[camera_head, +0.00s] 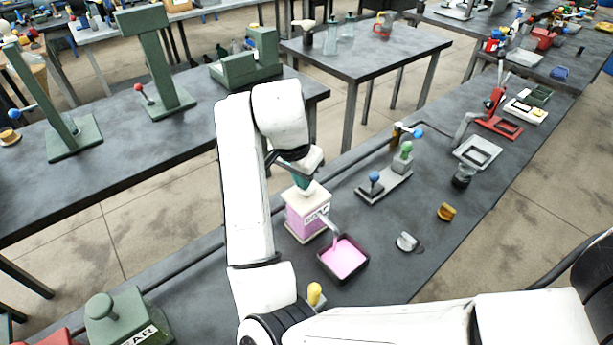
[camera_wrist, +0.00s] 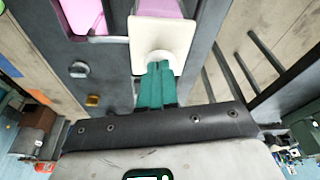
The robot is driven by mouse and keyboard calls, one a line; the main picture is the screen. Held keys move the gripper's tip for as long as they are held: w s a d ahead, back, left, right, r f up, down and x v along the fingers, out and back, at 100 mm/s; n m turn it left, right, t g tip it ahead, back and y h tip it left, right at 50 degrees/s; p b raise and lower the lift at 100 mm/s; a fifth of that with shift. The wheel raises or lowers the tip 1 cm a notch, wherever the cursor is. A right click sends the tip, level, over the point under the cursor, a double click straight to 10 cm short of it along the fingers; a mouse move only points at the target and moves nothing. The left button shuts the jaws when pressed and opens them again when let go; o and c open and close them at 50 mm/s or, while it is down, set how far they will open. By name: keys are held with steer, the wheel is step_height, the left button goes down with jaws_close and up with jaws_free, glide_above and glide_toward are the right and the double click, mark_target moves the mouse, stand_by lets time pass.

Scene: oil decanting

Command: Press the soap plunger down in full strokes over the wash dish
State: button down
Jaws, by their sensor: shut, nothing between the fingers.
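The soap dispenser (camera_head: 309,215) is a pink box with a cream top, standing on the dark bench; its label is partly readable. Its spout reaches right over the wash dish (camera_head: 364,272), a black square tray with pink soap in it. In the wrist view the cream dispenser top (camera_wrist: 143,28) and its round plunger (camera_wrist: 163,50) show, with pink soap in the dish (camera_wrist: 82,14) at upper left. My gripper (camera_head: 302,184) is shut and empty, right at the plunger; its green fingers (camera_wrist: 157,84) meet the plunger head in the wrist view. Whether they press on it I cannot tell.
A lever stand with blue and green knobs (camera_head: 386,184) stands right of the dispenser.

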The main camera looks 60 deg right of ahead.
steer(key=shift+a+r+p, duration=0.25)
steer(key=shift+a+p, duration=0.1)
steer(key=shift+a, duration=0.4)
steer(key=shift+a+r+p, duration=0.2)
steer(key=shift+a+p, duration=0.1)
steer(key=shift+a, duration=0.45)
steer(key=shift+r, duration=0.1)
steer(key=v, duration=1)
steer(key=shift+r+p, duration=0.25)
steer(key=shift+p, duration=0.15)
steer(key=shift+a, duration=0.1)
